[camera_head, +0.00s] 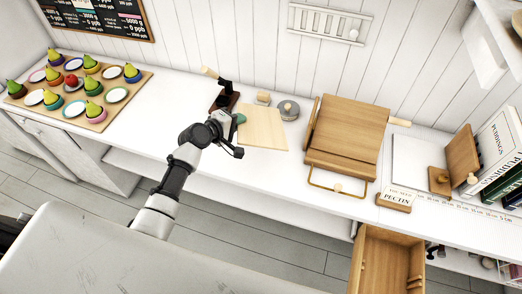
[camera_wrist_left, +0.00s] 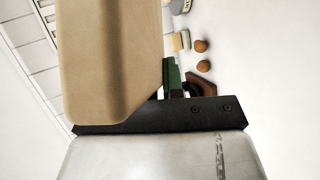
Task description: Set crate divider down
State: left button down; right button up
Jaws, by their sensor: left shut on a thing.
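The crate divider appears to be the flat pale wooden board (camera_head: 263,128) over the white counter, left of the large wooden box. My left gripper (camera_head: 237,122) is at the board's left edge and is shut on it. In the left wrist view the board (camera_wrist_left: 112,60) fills the upper left, against the gripper's green finger pad (camera_wrist_left: 172,78). I cannot tell whether the board touches the counter. My right gripper is not in view.
A wooden box (camera_head: 345,138) stands right of the board. A grey round item (camera_head: 288,109) and a small wooden block (camera_head: 263,98) sit behind it. A tray with pears (camera_head: 130,97) is far left. An open drawer (camera_head: 385,258) juts out below. The counter's front left is clear.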

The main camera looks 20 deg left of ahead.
pick_arm(q)
jog(key=f+b, duration=0.2)
jog(key=f, duration=0.1)
jog(key=f+b, duration=0.5)
jog(key=f, duration=0.1)
jog(key=shift+w+d+b, duration=0.1)
jog(key=shift+w+b, duration=0.15)
jog(key=shift+b, duration=0.15)
jog(key=c, duration=1.4)
grip_release()
jog(key=p+v, duration=0.3)
jog(key=v, duration=0.4)
jog(key=shift+s+r+p, duration=0.1)
jog(key=shift+p, duration=0.3)
jog(key=shift+s+r, duration=0.1)
jog(key=shift+s, duration=0.35)
